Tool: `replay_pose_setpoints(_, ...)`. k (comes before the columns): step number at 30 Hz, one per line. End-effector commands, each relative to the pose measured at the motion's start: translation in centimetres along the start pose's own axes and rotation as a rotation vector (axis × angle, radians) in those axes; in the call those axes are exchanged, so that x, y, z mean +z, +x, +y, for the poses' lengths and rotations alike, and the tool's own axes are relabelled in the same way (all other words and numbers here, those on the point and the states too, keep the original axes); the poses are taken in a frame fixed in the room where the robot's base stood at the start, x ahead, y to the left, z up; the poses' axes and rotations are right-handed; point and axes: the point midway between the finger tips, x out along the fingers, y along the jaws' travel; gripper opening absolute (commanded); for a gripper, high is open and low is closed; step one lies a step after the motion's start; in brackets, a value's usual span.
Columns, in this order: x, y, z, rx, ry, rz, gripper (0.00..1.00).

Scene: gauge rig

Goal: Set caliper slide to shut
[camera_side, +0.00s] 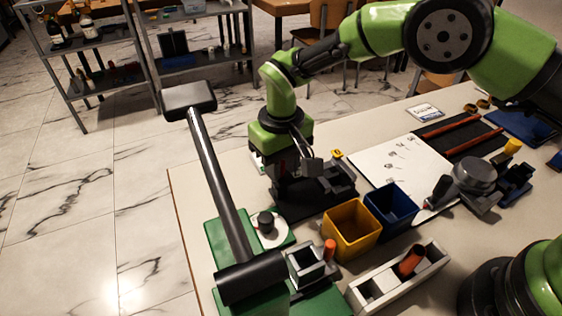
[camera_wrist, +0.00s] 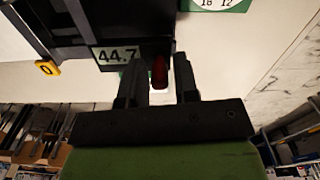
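The caliper (camera_wrist: 100,20) is a dark block on a dark base; its display (camera_wrist: 117,54) reads 44.7 in the wrist view. A small red piece (camera_wrist: 158,72), apparently the slide's grip, sits beside the display. My gripper (camera_wrist: 157,66) has its two dark fingers on either side of the red piece, with a visible gap at least on the right. A yellow tag marked 0 (camera_wrist: 46,68) is at the caliper's far left. In the side view the dark caliper (camera_side: 318,190) lies below my gripper, which hides part of it.
A yellow bin (camera_side: 351,229) and a blue bin (camera_side: 391,206) stand close by. A tilted black post (camera_side: 217,180) with a flat head rises at left. A green base with a dial (camera_side: 268,232) and a white tray (camera_side: 395,285) are in front.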

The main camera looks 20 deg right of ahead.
Motion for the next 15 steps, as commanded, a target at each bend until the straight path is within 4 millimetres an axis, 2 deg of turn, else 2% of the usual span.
replay_pose_setpoints(1,0.0,0.0,0.0,0.000,0.000,0.000,0.17)
replay_pose_setpoints(3,0.0,0.0,0.0,0.000,0.000,0.000,0.01)
replay_pose_setpoints(10,0.0,-0.1,0.4,0.000,0.002,0.000,0.00)
replay_pose_setpoints(15,0.3,-0.1,3.2,0.001,0.005,0.000,0.00)
